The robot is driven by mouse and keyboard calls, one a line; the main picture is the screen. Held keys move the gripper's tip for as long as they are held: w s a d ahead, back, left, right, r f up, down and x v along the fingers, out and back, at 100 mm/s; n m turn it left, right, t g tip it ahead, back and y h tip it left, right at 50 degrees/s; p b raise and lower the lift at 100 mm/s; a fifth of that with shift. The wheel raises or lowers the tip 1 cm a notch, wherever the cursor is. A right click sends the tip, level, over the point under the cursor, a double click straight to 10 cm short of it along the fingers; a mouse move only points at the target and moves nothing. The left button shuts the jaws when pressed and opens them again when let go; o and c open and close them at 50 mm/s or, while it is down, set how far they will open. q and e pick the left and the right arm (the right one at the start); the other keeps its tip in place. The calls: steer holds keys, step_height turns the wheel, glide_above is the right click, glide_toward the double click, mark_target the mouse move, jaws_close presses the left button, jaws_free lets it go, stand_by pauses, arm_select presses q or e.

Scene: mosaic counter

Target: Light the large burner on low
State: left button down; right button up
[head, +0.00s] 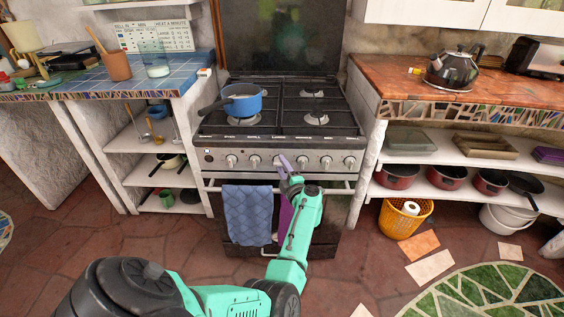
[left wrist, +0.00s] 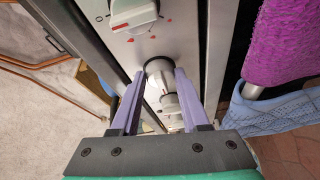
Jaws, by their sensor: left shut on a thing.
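The stove (head: 262,153) stands in the middle of the head view, with a row of several knobs (head: 325,163) on its steel front panel. My left gripper (head: 284,163) reaches the panel near the middle of that row. In the left wrist view my left gripper (left wrist: 158,88) has its purple fingers on either side of a round knob (left wrist: 160,68), shut on it. Another knob (left wrist: 132,12) with red marks beside it shows above. The black burner grates (head: 315,119) are visible, with no flame to be seen. My right gripper is out of view.
A blue pot (head: 243,106) sits on the left side of the stove. A blue towel (head: 248,214) and a purple cloth (left wrist: 286,40) hang on the oven rail (head: 215,188) below the knobs. A kettle (head: 453,70) stands on the right counter.

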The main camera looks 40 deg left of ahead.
arm_select(q)
steer(key=shift+s+a+r+n+h+p, duration=0.15)
steer(key=shift+n+h+p, duration=0.5)
steer(key=shift+n+p, duration=0.9)
steer(key=shift+d+r+n+h+p, duration=0.15)
steer(key=shift+n+h+p, duration=0.45)
steer(key=shift+n+p, duration=0.9)
steer(key=shift+s+a+r+n+h+p, duration=0.15)
steer(key=shift+n+h+p, duration=0.65)
steer(key=shift+p, duration=1.25)
steer(key=shift+w+n, duration=0.1)
steer(key=shift+n, duration=0.15)
steer(key=shift+c, duration=2)
jaws_free()
